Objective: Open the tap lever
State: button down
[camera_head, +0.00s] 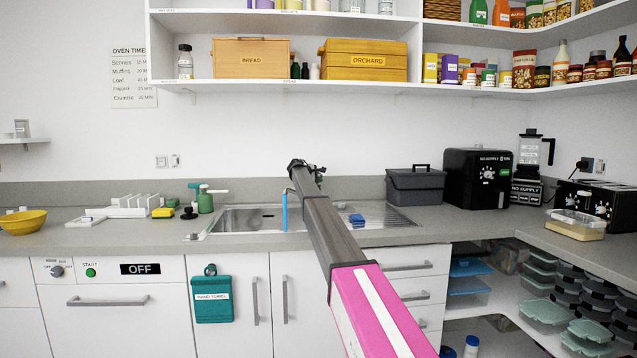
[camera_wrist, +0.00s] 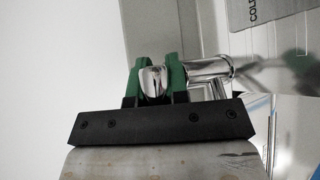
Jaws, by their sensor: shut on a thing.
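In the wrist view, my gripper (camera_wrist: 153,68) has two green fingers, one on each side of a rounded chrome tap lever (camera_wrist: 152,84), and is shut on it. The chrome tap body (camera_wrist: 208,70) continues to the right of the fingers. In the head view, my gripper (camera_head: 304,168) is at the far end of my arm, above the back of the sink (camera_head: 240,218). My arm and gripper hide most of the tap there. A blue upright strip (camera_head: 285,212) stands over the sink just left of my arm; I cannot tell if it is running water.
A green spray bottle (camera_head: 206,201) and a white rack (camera_head: 138,205) stand left of the sink. A grey lidded box (camera_head: 415,188) and a black appliance (camera_head: 476,179) stand to its right. Shelves hang above. A COLD label (camera_wrist: 262,10) shows in the wrist view.

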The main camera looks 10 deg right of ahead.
jog(key=shift+w+r, duration=0.1)
dwell(0.4)
jog(key=c, duration=1.1)
grip_release()
jog(key=shift+a, duration=0.1)
jog(key=v, duration=1)
jog(key=shift+a+r, duration=0.25)
jog(key=shift+r, duration=0.05)
